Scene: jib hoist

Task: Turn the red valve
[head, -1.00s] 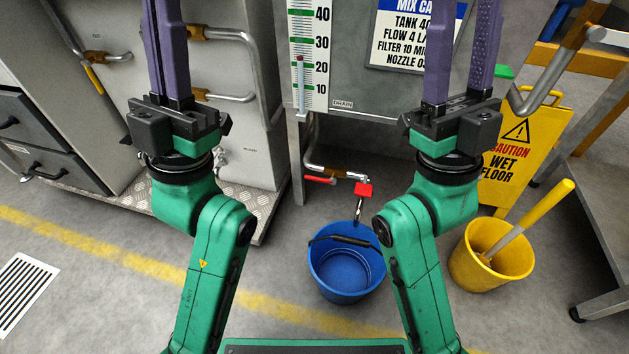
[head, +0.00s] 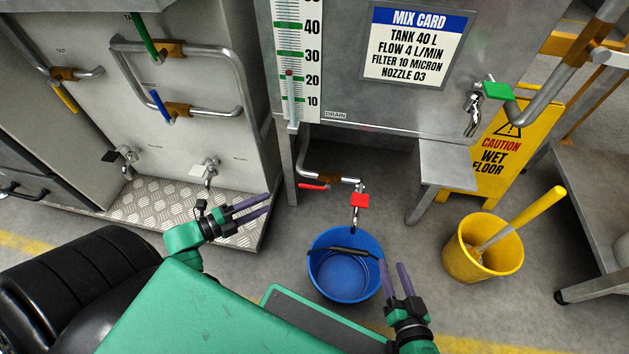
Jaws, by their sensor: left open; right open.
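A red lever (head: 313,187) sits on the drain pipe under the tank, lying roughly along the pipe. A red tap handle (head: 360,200) sits above the spout at the pipe's end, over the blue bucket (head: 343,290). I cannot tell which of the two is the red valve. My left gripper (head: 266,204) is open and empty, left of the red lever and apart from it, pointing right. My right gripper (head: 392,266) is open and empty, its fingers pointing up beside the bucket's right rim. I cannot tell whether it touches the bucket.
A green-handled tap (head: 497,91) is on the tank front. Green (head: 144,38) and blue (head: 160,105) levers are on the left cabinet's pipes. A yellow bucket (head: 483,262) and a wet-floor sign (head: 500,150) stand right. Tank legs flank the drain pipe.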

